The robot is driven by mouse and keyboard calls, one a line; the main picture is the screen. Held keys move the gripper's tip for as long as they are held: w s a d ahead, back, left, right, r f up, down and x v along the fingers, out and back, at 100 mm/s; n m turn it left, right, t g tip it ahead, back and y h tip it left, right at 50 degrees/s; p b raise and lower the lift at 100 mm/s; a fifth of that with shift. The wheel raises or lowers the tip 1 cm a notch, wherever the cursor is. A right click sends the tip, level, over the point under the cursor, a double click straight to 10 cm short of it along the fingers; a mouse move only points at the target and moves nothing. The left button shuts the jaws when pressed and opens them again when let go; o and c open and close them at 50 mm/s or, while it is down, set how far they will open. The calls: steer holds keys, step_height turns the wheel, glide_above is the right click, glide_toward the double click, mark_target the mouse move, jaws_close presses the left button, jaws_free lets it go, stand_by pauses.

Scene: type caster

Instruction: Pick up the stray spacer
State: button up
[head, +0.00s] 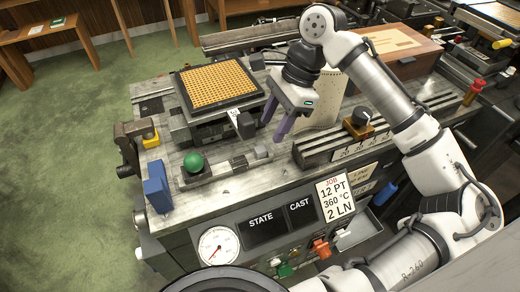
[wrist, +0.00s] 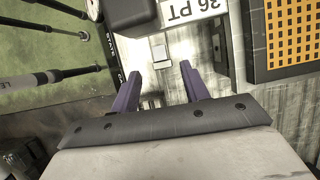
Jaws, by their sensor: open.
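My gripper (head: 273,128) hangs over the bench of the casting machine, its two purple fingers pointing down. The fingers are apart with nothing between them, and they also show in the wrist view (wrist: 158,66). In the head view I cannot pick out the spacer clearly; my gripper hides part of the bench there.
An orange matrix grid (head: 217,83) in a dark frame stands left of my gripper. A green knob (head: 193,161), a blue block (head: 157,187) and a slotted rail (head: 325,146) are on the bench. A wooden box (head: 400,48) stands behind. The green floor is open at left.

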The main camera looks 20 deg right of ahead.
mark_target(260, 149)
steer(key=shift+p+x, duration=0.55)
steer(key=shift+x, duration=2.75)
steer(key=shift+a+r, duration=0.1)
steer(key=shift+a, duration=0.05)
jaws_close()
